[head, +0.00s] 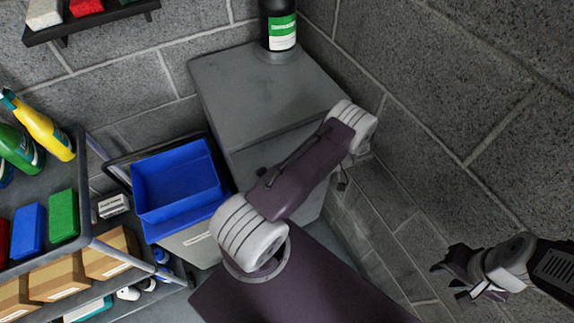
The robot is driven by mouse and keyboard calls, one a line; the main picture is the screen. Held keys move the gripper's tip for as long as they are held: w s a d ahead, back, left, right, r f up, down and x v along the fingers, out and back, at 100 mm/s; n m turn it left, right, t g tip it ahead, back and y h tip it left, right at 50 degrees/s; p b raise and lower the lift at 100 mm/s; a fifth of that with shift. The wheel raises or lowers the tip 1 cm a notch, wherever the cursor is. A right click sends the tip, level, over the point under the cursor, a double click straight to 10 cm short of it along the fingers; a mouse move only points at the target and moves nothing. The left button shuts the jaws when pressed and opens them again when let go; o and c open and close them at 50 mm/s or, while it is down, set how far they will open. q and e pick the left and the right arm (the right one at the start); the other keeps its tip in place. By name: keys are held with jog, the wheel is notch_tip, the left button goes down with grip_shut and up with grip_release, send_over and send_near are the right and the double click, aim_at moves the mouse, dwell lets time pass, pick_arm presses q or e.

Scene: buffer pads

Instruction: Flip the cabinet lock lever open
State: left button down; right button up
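The grey cabinet (260,95) stands in the corner against the block walls. My own purple and white body link covers much of its front. A small dark part (262,172) shows at the cabinet front beside this link, and another (342,183) shows past its right side; I cannot tell whether either is the lock lever. My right gripper (447,281) is at the lower right, in front of the right wall and well apart from the cabinet. Its fingers look spread, with nothing between them. My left gripper is not in view.
A black bottle with a green label (281,30) stands on the cabinet. A blue bin (177,182) sits left of the cabinet. A shelf cart (90,240) with bottles and boxes is at the left. A wall shelf (95,22) is at the upper left. The right wall (470,100) is close.

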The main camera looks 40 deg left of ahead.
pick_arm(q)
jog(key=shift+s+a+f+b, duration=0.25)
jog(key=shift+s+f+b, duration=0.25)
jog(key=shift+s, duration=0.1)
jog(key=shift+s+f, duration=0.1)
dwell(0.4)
